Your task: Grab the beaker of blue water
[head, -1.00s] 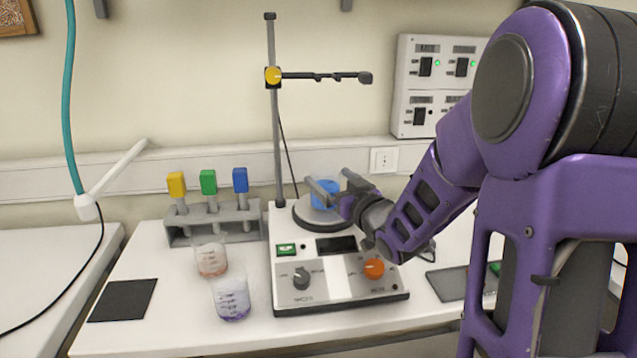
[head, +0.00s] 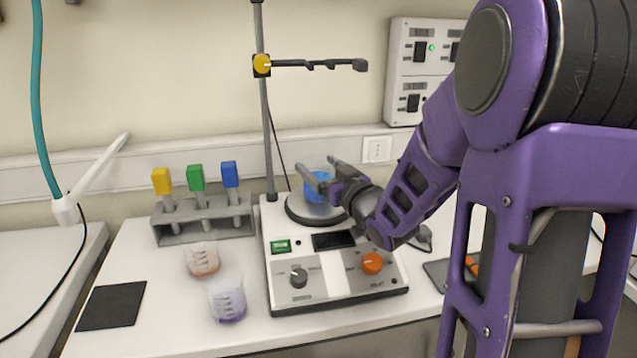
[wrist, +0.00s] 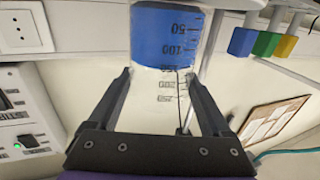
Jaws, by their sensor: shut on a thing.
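The beaker of blue water (head: 314,190) is at the round dark plate (head: 300,211) on top of the hotplate device; I cannot tell whether it touches the plate. In the wrist view the beaker (wrist: 165,40) shows its blue liquid and dark volume marks. My gripper (head: 320,174) reaches in from the right and is shut on the beaker, one finger on each side. In the wrist view its two fingers (wrist: 158,76) flank the clear part of the glass. The beaker's lower part is partly hidden by a finger in the head view.
A metal stand (head: 265,120) with a clamp arm (head: 318,65) rises behind the plate. A beaker of reddish liquid (head: 203,260) and one of purple liquid (head: 228,301) stand to the left. A rack (head: 200,222) holds yellow-, green- and blue-topped tools. A dark pad (head: 112,306) lies front left.

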